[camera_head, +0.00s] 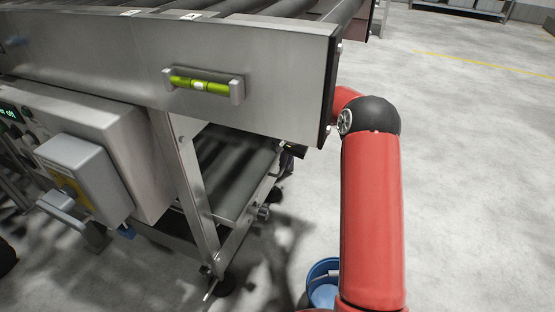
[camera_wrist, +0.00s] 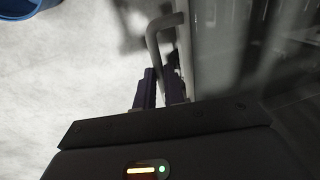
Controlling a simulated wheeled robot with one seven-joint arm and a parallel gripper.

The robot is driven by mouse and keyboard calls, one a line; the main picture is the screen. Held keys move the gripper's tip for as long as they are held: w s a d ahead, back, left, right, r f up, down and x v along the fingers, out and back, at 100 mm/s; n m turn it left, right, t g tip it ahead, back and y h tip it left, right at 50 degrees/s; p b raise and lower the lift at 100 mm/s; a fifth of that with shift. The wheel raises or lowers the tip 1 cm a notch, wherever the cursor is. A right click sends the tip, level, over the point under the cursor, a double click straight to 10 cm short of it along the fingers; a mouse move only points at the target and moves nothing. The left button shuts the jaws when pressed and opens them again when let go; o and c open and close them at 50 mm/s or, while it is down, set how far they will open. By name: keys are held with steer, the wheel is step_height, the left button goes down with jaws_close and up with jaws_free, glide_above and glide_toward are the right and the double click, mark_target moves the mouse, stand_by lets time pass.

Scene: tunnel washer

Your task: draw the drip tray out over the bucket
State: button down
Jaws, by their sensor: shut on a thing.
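The drip tray (camera_head: 238,160) is a long grey tray low under the conveyor frame in the head view; in the wrist view its metal side (camera_wrist: 205,40) rises along the right. A grey bent bar handle (camera_wrist: 153,42) stands out from it. My gripper (camera_wrist: 160,72) is shut on this handle, with a dark finger on either side of its lower end. In the head view my gripper (camera_head: 291,150) is small and partly hidden by the frame. The blue bucket (camera_head: 318,270) stands on the floor, partly behind my red arm; the wrist view shows its edge (camera_wrist: 30,10) at upper left.
The steel conveyor side (camera_head: 270,60) with a green level vial (camera_head: 200,86) hangs above the tray. A frame leg (camera_head: 187,180) and a grey control box (camera_head: 85,170) stand to the left. Concrete floor (camera_head: 470,170) is clear to the right.

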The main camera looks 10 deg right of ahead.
steer(key=s+d, duration=0.7)
steer(key=d, duration=0.4)
steer(key=s+d, duration=0.8)
steer(key=d, duration=0.3)
steer(key=shift+d+p, duration=0.3)
steer(key=shift+d, duration=0.1)
steer(key=shift+s, duration=0.1)
steer(key=c, duration=1.5)
jaws_free()
steer(key=r, duration=0.5)
steer(key=d+r, duration=0.1)
steer(key=r, duration=0.1)
steer(key=shift+s+r+p, duration=0.3)
steer(key=shift+s+r, duration=0.05)
